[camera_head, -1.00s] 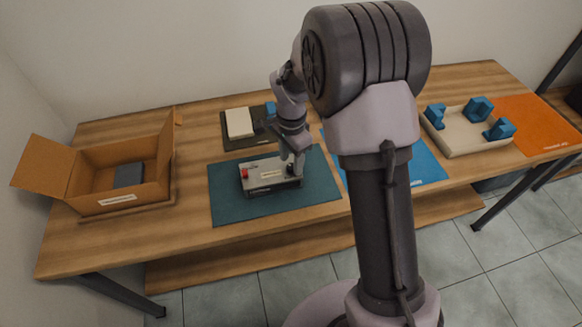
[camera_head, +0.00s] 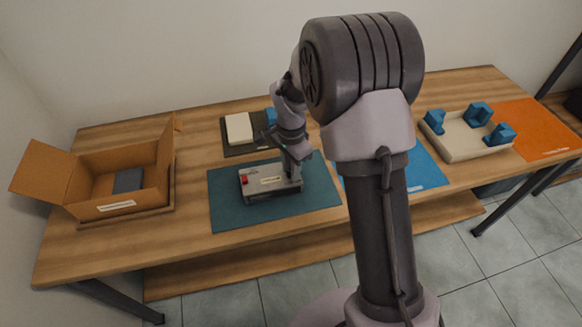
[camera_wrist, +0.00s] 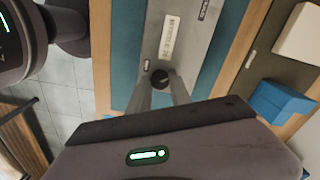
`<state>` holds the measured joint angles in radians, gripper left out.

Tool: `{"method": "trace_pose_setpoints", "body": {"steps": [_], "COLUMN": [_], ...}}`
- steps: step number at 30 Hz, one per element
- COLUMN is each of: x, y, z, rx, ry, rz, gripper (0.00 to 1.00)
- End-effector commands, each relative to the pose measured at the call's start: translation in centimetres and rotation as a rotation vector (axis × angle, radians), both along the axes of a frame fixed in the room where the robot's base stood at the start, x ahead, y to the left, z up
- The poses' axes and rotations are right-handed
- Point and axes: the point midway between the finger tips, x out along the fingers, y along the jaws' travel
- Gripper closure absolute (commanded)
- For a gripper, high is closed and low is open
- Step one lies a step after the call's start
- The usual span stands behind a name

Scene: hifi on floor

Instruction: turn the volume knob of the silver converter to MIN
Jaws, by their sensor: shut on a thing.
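The silver converter (camera_head: 262,181) lies on the teal mat (camera_head: 226,208), with a red part at its left end and a pale label on its top. In the wrist view the converter (camera_wrist: 187,18) runs up and away from my gripper. My gripper (camera_wrist: 160,79) is shut on the dark round volume knob (camera_wrist: 158,75), with a fingertip on either side of it. In the head view my gripper (camera_head: 292,178) comes down over the converter's right end and hides the knob. The knob's pointer and the MIN mark cannot be made out.
An open cardboard box (camera_head: 120,190) with a dark item inside stands at the left. A dark tray with a white block (camera_head: 238,128) and a blue block (camera_wrist: 282,102) lies behind the mat. A beige tray with blue blocks (camera_head: 460,138) and an orange mat (camera_head: 535,128) are at the right.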

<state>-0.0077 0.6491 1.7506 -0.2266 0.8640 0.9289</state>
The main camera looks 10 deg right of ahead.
Motion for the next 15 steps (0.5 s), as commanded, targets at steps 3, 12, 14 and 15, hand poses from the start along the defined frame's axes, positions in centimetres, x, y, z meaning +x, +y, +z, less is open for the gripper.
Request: {"method": "trace_pose_setpoints", "body": {"steps": [3, 12, 14, 15], "x": [-0.03, -0.05, -0.03, -0.04], "y": [0.00, -0.02, -0.03, -0.03], "z": [0.13, 0.25, 0.24, 0.23], "rx": [0.000, 0.000, 0.000, 0.000], "ry": [0.001, 0.001, 0.000, 0.000], "rz": [0.053, 0.305, 0.362, 0.400], "gripper": [1.00, 1.00, 1.00, 1.00]}}
